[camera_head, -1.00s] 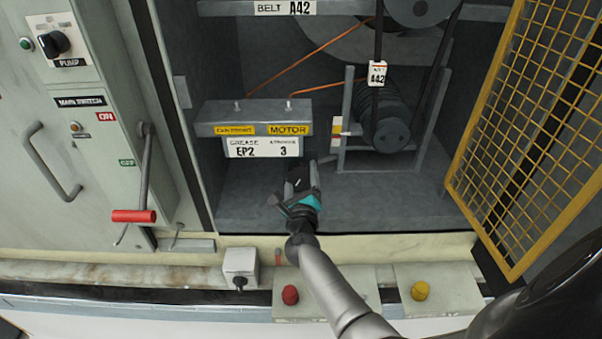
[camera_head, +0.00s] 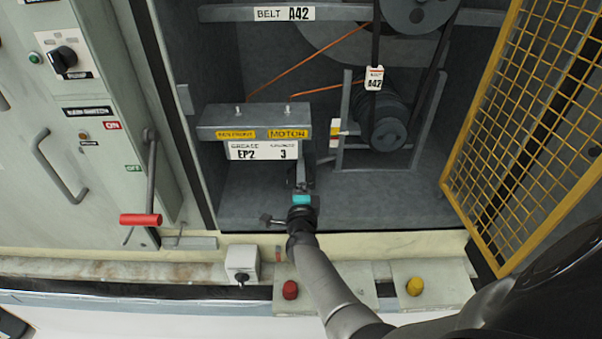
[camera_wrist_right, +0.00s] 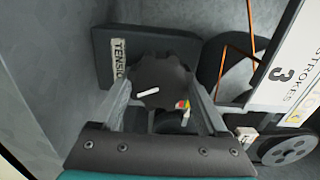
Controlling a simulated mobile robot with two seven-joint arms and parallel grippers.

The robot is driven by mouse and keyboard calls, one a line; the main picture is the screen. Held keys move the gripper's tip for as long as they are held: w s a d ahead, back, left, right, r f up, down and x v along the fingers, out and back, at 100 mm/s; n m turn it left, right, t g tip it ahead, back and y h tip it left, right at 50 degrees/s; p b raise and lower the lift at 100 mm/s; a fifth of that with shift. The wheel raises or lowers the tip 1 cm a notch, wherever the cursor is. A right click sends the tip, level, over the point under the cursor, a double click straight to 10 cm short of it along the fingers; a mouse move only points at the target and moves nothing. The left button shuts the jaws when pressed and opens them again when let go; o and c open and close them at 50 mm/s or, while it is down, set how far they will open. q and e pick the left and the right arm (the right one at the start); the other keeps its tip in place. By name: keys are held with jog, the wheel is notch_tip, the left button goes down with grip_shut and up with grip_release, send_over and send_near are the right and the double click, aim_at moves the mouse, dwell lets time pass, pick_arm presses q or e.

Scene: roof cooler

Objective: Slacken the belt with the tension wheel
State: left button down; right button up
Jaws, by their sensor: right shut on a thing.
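The tension wheel (camera_wrist_right: 160,82) is a dark, scalloped knob with a white pointer line, in the right wrist view. It sits in front of a dark plate (camera_wrist_right: 118,40) whose white label is partly hidden and starts with "TENS". My right gripper (camera_wrist_right: 160,100) is shut on the wheel, one finger on each side. In the head view my right gripper (camera_head: 303,182) reaches into the cabinet below the label box, and hides the wheel there. My left gripper is not in view.
A yellow mesh door (camera_head: 530,140) stands open at the right. A grey box with MOTOR and grease labels (camera_head: 252,115) is just above my right gripper. A red-handled lever (camera_head: 141,220) is at the left. Red (camera_head: 290,290) and yellow (camera_head: 414,286) buttons are in front.

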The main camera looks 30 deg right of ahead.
jog(key=n+p, duration=0.1)
jog(key=n, duration=0.3)
jog(key=shift+r+n, duration=0.1)
jog(key=shift+n, duration=0.2)
jog(key=shift+n+p, duration=0.45)
jog(key=shift+n, duration=1.05)
jog(key=o, duration=1.3)
jog(key=shift+c, duration=0.2)
jog(key=shift+a, duration=0.1)
